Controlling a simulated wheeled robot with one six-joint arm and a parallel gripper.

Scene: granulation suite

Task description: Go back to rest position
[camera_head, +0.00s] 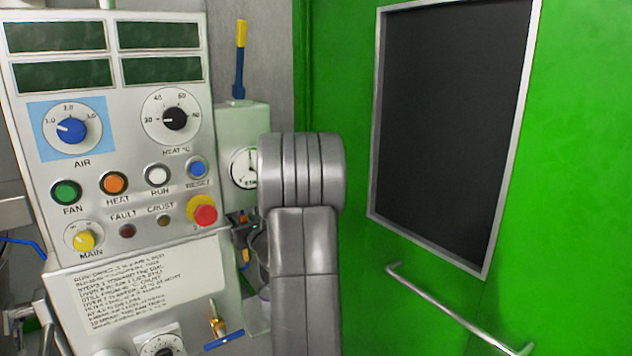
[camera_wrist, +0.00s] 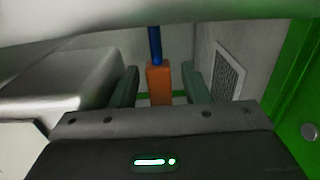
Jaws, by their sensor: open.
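My gripper (camera_wrist: 161,88) shows in the wrist view with its two dark green fingers apart. An orange block-like grip (camera_wrist: 158,80) on a blue rod (camera_wrist: 155,44) is seen in the gap between the fingers. The fingers do not visibly press on it, and I cannot tell its depth from them. In the head view my grey arm stands upright at the middle, in front of the green wall.
A control panel (camera_head: 134,209) with knobs and buttons stands at left. Beside it a grey box (camera_head: 236,122) carries an upright yellow-tipped blue lever (camera_head: 240,60), close to my arm. At right is a green door with a dark window (camera_head: 447,125) and a protruding handle (camera_head: 455,312).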

